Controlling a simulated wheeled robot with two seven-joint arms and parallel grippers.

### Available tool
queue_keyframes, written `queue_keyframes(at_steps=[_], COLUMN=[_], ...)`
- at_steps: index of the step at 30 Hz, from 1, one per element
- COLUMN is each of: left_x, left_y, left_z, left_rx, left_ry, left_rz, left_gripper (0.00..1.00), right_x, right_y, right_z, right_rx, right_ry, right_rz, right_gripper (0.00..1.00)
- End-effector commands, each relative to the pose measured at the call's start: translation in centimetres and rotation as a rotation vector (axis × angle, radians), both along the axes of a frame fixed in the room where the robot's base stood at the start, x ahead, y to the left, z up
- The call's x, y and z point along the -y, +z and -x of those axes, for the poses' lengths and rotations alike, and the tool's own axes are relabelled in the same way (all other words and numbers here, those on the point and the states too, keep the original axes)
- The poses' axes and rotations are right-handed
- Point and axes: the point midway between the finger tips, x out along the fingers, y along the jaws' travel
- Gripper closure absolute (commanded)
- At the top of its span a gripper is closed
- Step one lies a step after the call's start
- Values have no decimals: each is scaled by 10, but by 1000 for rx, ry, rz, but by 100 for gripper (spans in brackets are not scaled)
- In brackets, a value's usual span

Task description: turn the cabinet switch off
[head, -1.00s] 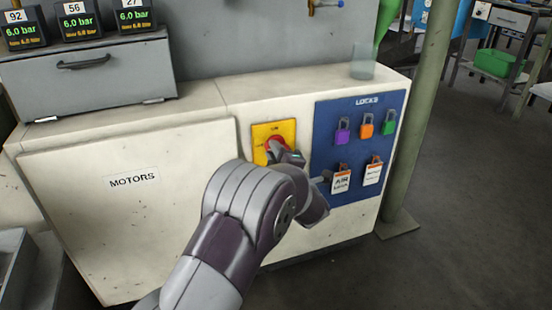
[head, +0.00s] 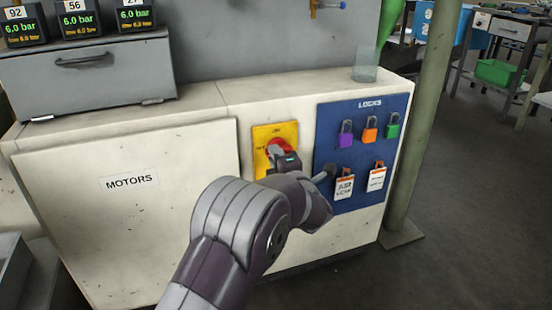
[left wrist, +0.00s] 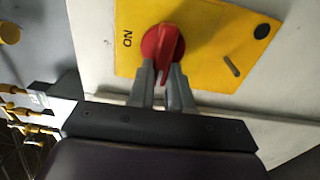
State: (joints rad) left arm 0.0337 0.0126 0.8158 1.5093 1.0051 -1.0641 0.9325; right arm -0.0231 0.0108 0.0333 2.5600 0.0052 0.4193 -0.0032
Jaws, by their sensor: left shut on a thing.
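The cabinet switch is a red rotary handle (head: 279,148) on a yellow plate (head: 262,133), on the front of the white cabinet. In the left wrist view the red handle (left wrist: 161,46) stands at the middle of the yellow plate (left wrist: 205,25), with the word ON printed left of it. My left gripper (left wrist: 163,72) is shut on the red handle, one finger on each side. In the head view my left gripper (head: 280,157) covers the lower part of the handle and plate. My right gripper is not in view.
A blue LOCKS board (head: 361,150) with several coloured padlocks and hanging tags is just right of the switch. The MOTORS door (head: 130,215) is to its left. A clear cup (head: 365,67) stands on the cabinet top. A green post (head: 425,130) rises at the right.

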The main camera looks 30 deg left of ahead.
Motion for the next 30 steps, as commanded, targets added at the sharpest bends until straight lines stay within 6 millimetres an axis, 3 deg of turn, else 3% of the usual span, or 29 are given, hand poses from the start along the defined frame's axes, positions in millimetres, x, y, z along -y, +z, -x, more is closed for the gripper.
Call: queue_keyframes(at_steps=[5, 6, 8, 20, 30], left_x=[0, 0, 0, 8, 73], left_y=[-2, -2, -2, 2, 5], left_z=[0, 0, 0, 6, 60], left_rx=[-3, -3, -3, -3, -4], left_ry=[0, 0, 0, -2, -6], left_rz=[4, 4, 3, 2, 2], left_gripper=[100, 74, 55, 55, 55], right_x=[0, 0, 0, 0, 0], right_y=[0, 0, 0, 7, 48], right_z=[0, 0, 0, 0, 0], right_rx=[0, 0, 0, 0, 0], right_ry=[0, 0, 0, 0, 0], right_rz=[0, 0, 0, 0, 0], right_gripper=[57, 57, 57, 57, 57])
